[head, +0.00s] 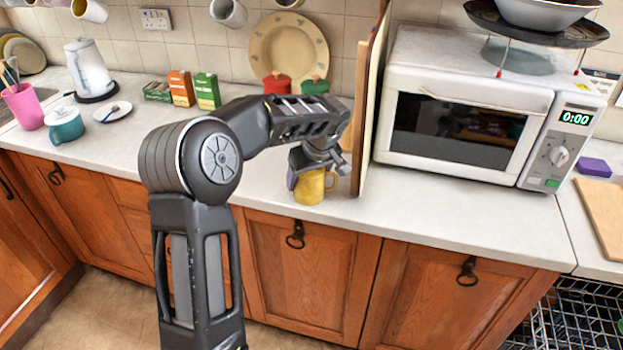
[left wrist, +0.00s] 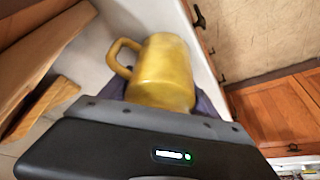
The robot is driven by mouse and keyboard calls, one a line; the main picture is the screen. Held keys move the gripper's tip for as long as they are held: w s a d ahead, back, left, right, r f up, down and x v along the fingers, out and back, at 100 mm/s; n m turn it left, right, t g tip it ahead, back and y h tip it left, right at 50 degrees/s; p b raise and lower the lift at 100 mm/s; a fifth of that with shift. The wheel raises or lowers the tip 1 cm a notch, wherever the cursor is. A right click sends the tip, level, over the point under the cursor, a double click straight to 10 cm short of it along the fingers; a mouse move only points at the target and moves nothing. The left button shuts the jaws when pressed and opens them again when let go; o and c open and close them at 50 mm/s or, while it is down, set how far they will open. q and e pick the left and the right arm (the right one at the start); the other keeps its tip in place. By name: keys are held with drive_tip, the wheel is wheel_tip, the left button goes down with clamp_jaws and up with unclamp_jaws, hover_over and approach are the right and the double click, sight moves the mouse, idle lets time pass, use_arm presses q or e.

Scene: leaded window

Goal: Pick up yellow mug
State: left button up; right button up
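The yellow mug (head: 311,188) stands upright on the worktop near its front edge, with its handle to the right in the head view. My left gripper (head: 316,172) reaches down over it from above. In the left wrist view the mug (left wrist: 163,75) lies between the purple-padded fingers of my left gripper (left wrist: 160,97), which are spread to either side of it. Firm contact is not visible, and the near part of the mug is hidden by the gripper body. My right gripper is not in view.
An upright wooden panel (head: 369,100) stands close to the right of the mug, with a white microwave (head: 455,118) beyond it. Red (head: 277,84) and green (head: 315,87) lidded pots stand behind. The worktop (head: 440,212) in front of the microwave is clear.

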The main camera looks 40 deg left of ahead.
use_arm(q)
drive_tip(key=c, duration=1.2)
wheel_tip(320, 180, up, 10)
drive_tip(key=shift+r+b, duration=0.1)
drive_tip(key=shift+b, duration=0.5)
idle(0.3)
